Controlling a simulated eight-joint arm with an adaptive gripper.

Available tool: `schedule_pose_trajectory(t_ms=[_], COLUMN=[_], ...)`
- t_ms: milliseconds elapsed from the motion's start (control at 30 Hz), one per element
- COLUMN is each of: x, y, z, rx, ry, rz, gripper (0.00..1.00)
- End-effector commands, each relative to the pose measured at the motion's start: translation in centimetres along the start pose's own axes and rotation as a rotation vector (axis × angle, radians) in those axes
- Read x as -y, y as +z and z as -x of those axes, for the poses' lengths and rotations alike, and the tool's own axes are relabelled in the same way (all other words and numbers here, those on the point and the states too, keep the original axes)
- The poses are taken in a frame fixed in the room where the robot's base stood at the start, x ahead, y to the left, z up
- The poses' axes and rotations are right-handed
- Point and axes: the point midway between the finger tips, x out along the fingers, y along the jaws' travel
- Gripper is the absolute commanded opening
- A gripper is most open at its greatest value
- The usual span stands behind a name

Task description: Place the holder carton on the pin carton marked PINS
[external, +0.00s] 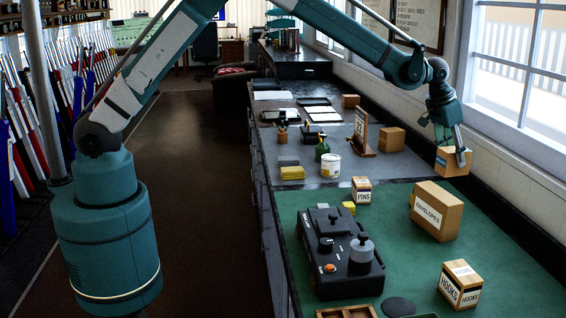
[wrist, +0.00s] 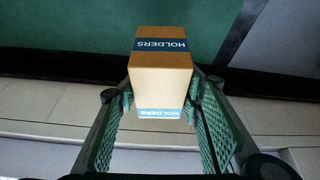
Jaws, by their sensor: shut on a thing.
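The holder carton (wrist: 161,78), tan with a blue HOLDERS band, is held between the two fingers of my gripper (wrist: 163,112) in the wrist view. In the external view my gripper (external: 459,152) has the holder carton (external: 453,163) at the right, by the window wall. I cannot tell from this view how high it is above the bench. The pin carton (external: 361,190), small and tan with a PINS label, stands upright on the green bench top, to the left of my gripper and nearer the camera. Nothing rests on its top.
The ENVELOPES carton (external: 436,211) stands between the pin carton and the wall. The HOOKS carton (external: 461,285) and a black device with knobs (external: 340,252) are nearer the camera. A white tin (external: 331,166), yellow box (external: 292,173) and wooden sign (external: 361,132) stand farther back.

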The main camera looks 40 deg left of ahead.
Motion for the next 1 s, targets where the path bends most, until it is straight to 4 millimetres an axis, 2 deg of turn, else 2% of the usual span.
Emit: schedule_pose_trajectory(t_ms=[167,367,1000], x=[0.7,1.8,5.8], y=[1.2,3.6,14.0], z=[1.3,3.6,11.4], rx=[0.001,0.002,0.003], ry=[-0.007,-0.020,-0.070], rz=[0.016,0.048,0.169], gripper=[0.22,0.22,0.22])
